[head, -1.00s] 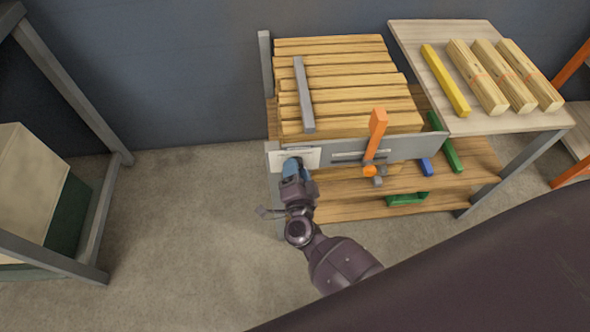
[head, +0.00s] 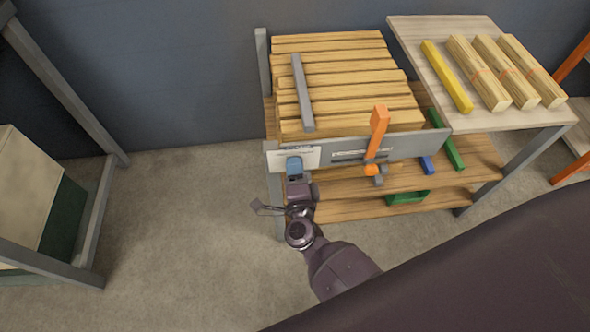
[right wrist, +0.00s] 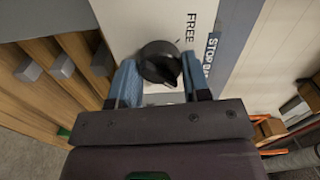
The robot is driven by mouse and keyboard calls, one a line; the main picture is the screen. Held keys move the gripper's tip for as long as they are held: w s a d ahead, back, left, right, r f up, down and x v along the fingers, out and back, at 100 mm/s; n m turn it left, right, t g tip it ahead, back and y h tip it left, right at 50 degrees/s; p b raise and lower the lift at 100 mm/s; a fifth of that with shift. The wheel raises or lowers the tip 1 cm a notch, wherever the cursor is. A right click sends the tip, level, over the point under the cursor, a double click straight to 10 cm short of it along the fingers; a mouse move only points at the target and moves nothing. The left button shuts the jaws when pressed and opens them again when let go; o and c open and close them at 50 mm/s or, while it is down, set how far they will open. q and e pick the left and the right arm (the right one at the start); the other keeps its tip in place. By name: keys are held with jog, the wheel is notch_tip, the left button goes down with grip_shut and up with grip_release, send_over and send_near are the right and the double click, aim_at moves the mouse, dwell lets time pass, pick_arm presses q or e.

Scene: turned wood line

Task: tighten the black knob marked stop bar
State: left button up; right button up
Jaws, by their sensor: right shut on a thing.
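The black knob (right wrist: 160,63) sits on a white plate (right wrist: 150,22) in the right wrist view. The plate reads FREE, and a blue label beside it begins STOP BA. My right gripper (right wrist: 161,80) is shut on the knob, with one blue finger on each side. In the head view my right gripper (head: 294,166) is at the left end of the grey front rail (head: 408,147), against the white plate (head: 311,153), and hides the knob. My left gripper is not in view.
An orange lever (head: 379,125) stands up from the rail, right of my gripper. Behind the rail lie several boards with a grey bar (head: 303,95) across them. A table (head: 424,66) with wood bundles stands right.

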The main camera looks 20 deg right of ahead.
jog(key=shift+f, duration=0.1)
jog(key=o, duration=0.9)
jog(key=p+v, duration=0.1)
jog(key=v, duration=1)
jog(key=shift+w, duration=0.1)
